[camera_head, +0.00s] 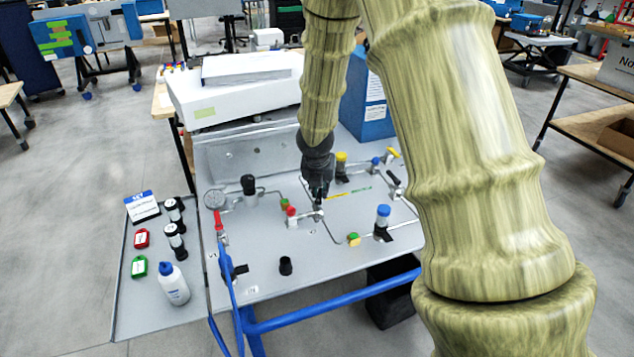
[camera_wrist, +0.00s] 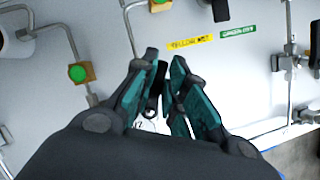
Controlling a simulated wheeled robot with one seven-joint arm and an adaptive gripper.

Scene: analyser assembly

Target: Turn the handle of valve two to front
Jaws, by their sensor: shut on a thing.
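My gripper (camera_head: 317,190) points down over the middle of the grey panel (camera_head: 262,262). In the wrist view its teal-padded fingers (camera_wrist: 166,75) are shut around a narrow black handle (camera_wrist: 154,98), the handle of valve two. The fingers hide much of the handle and the valve below. A partly hidden label ending in 2 (camera_wrist: 137,124) is beside the fingers. In the head view a small metal fitting (camera_head: 318,213) shows just under the fingertips; which way the handle points is hard to tell.
A red-topped valve (camera_head: 291,212), a green-and-yellow fitting (camera_head: 353,239) and a blue-topped part (camera_head: 383,213) stand around my gripper, joined by thin pipes. Yellow (camera_wrist: 190,43) and green (camera_wrist: 237,32) labels lie flat beyond the fingers. A side tray (camera_head: 135,310) holds bottles.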

